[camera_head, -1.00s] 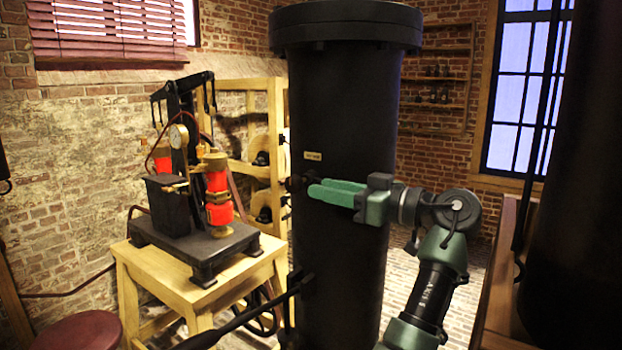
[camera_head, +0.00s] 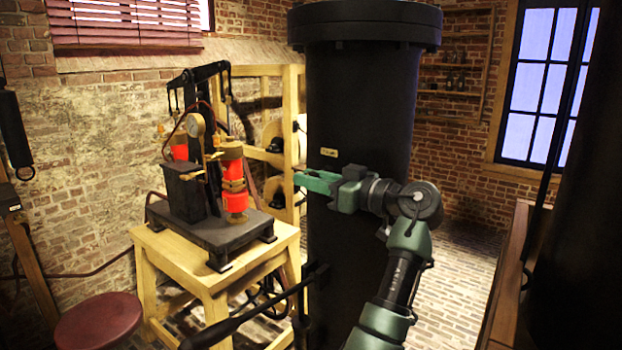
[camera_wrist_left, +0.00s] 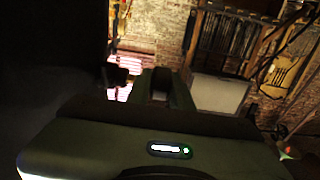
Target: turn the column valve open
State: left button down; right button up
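The tall black column (camera_head: 362,110) stands in the middle of the head view, with a small brass label (camera_head: 328,153) on its front. My left gripper (camera_head: 298,180) lies across the column's front, its green fingers pointing left and tips at the column's left edge. I cannot tell whether the fingers are apart. No valve handle shows clearly; a small dark part (camera_wrist_left: 118,76) in the left wrist view, left of the fingers (camera_wrist_left: 160,85), may belong to it. No contact with it can be made out. My right gripper is not in view.
A wooden table (camera_head: 215,265) with a black and red apparatus (camera_head: 232,180) stands left of the column. A black rod (camera_head: 255,312) runs low beside the column. A red round stool (camera_head: 98,320) is at lower left. A wooden bench edge (camera_head: 500,275) is at right.

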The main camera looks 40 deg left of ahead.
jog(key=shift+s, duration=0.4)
pick_arm(q)
jog(key=shift+h, duration=0.4)
jog(key=shift+r+h+p, duration=0.15)
jog(key=shift+h+p, duration=0.15)
jog(key=shift+h, duration=0.7)
jog(key=shift+r+h+p, duration=0.1)
jog(key=shift+h+p, duration=0.5)
jog(key=shift+h, duration=0.3)
jog(key=t+h+p, duration=0.1)
jog(key=h+p, duration=0.4)
jog(key=shift+a+p, duration=0.15)
jog(key=shift+p, duration=0.25)
jog(key=shift+h+p, duration=0.7)
jog(key=shift+h, duration=0.4)
jog(key=shift+f+h, duration=0.2)
jog(key=shift+h, duration=0.7)
jog(key=h, duration=0.4)
jog(key=shift+f+t+p, duration=0.2)
jog(key=shift+t+p, duration=0.1)
jog(key=shift+t, duration=0.1)
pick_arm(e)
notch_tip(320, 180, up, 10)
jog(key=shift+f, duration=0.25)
pick_arm(q)
jog(key=shift+h, duration=0.3)
